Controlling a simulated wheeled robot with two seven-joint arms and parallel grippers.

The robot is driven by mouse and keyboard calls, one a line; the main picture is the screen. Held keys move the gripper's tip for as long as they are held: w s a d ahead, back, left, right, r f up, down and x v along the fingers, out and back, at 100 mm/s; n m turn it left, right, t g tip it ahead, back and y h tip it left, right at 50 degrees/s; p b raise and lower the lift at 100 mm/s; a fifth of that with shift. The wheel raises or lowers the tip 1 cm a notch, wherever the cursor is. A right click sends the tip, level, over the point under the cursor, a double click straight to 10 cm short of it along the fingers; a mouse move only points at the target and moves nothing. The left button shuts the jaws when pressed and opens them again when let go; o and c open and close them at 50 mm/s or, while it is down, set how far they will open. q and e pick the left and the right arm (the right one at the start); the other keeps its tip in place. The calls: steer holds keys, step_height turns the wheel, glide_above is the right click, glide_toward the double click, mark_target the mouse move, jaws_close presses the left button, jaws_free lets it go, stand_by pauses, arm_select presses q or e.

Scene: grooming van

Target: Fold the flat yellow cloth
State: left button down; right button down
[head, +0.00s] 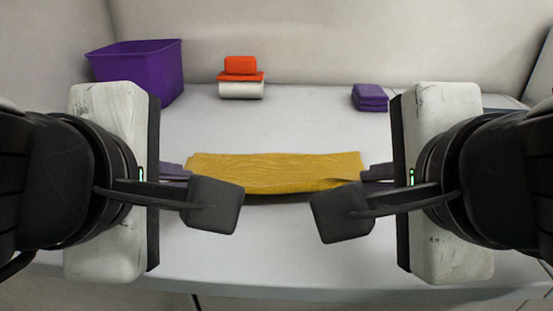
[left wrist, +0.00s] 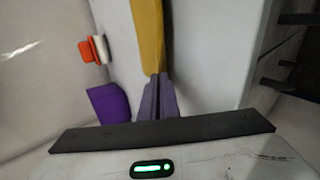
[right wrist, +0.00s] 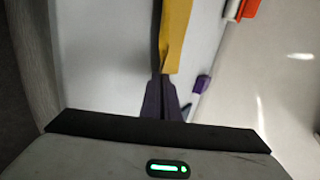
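The yellow cloth (head: 277,172) lies across the middle of the white table in the head view, a wide, narrow strip with slight wrinkles. A dark shadow shows under its near edge, which looks a little off the table. My left gripper (head: 187,172) is at the cloth's left end; in the left wrist view its purple fingers (left wrist: 158,82) are together on the cloth (left wrist: 150,35). My right gripper (head: 364,172) is at the right end; in the right wrist view its fingers (right wrist: 161,80) are together with the cloth (right wrist: 174,35) at their tips. My wrists hide parts of the table.
A purple bin (head: 140,68) stands at the back left. An orange container (head: 240,66) sits on a white item (head: 240,90) at the back middle. A folded purple stack (head: 370,98) lies at the back right. The table (head: 290,120) behind the cloth is clear.

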arm_select(q)
steer(key=shift+s+f+t, duration=0.2)
steer(key=shift+s+t, duration=0.05)
steer(key=shift+t, duration=0.05)
arm_select(e)
steer(key=shift+s+f+t, duration=0.15)
steer(key=shift+s+t, duration=0.1)
steer(key=shift+t, duration=0.05)
arm_select(q)
steer(key=c, duration=2.5)
jaws_free()
arm_select(e)
steer(key=c, duration=2.5)
jaws_free()
arm_select(q)
steer(key=o, duration=0.8)
arm_select(e)
steer(key=o, duration=0.8)
